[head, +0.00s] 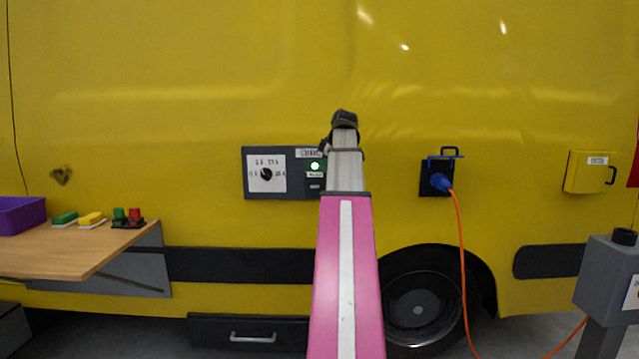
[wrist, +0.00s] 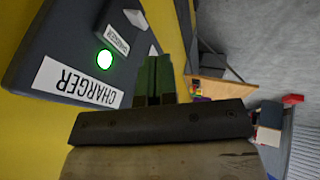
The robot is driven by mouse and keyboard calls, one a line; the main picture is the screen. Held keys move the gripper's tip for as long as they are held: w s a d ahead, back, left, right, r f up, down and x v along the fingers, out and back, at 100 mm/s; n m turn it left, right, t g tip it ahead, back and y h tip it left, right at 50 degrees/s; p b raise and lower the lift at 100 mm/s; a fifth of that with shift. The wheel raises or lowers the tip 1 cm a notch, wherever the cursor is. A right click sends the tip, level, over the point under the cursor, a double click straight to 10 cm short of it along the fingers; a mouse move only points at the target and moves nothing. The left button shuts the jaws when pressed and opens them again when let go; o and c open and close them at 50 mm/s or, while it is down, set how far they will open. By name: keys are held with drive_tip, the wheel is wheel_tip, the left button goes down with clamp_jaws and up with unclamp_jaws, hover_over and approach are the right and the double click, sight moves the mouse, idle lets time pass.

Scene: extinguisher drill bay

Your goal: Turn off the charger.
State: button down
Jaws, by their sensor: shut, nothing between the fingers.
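The charger panel (head: 288,192) is a dark grey box on the yellow vehicle side. It has a white dial plate with a black knob (head: 266,174), a lit green lamp (head: 315,166) and a small dark part, perhaps a switch (head: 315,187), below the lamp. In the wrist view the panel (wrist: 60,45) fills the upper left, tilted, with its CHARGER label (wrist: 78,82) and the green lamp (wrist: 104,60) lit. My gripper (wrist: 155,62) is shut and empty, beside the panel. In the head view my arm hides the panel's right edge and most of the gripper.
A blue plug (head: 441,182) with an orange cable sits in a socket right of my arm. A yellow box (head: 590,172) and a grey post (head: 609,275) stand farther right. A wooden table (head: 75,250) with a purple bin (head: 20,215) is at left.

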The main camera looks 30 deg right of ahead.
approach(314, 194)
wheel_tip(314, 194, down, 4)
drive_tip(key=a, duration=0.2)
drive_tip(key=shift+w+d+f, duration=0.25)
drive_tip(key=shift+w+f, duration=0.05)
drive_tip(key=shift+w, duration=0.2)
drive_tip(key=shift+w+d+f, duration=0.25)
drive_tip(key=shift+w+f, duration=0.05)
drive_tip(key=shift+w, duration=0.25)
drive_tip(key=shift+w+d+f, duration=0.2)
drive_tip(key=shift+w+f, duration=0.05)
drive_tip(key=shift+w, duration=0.1)
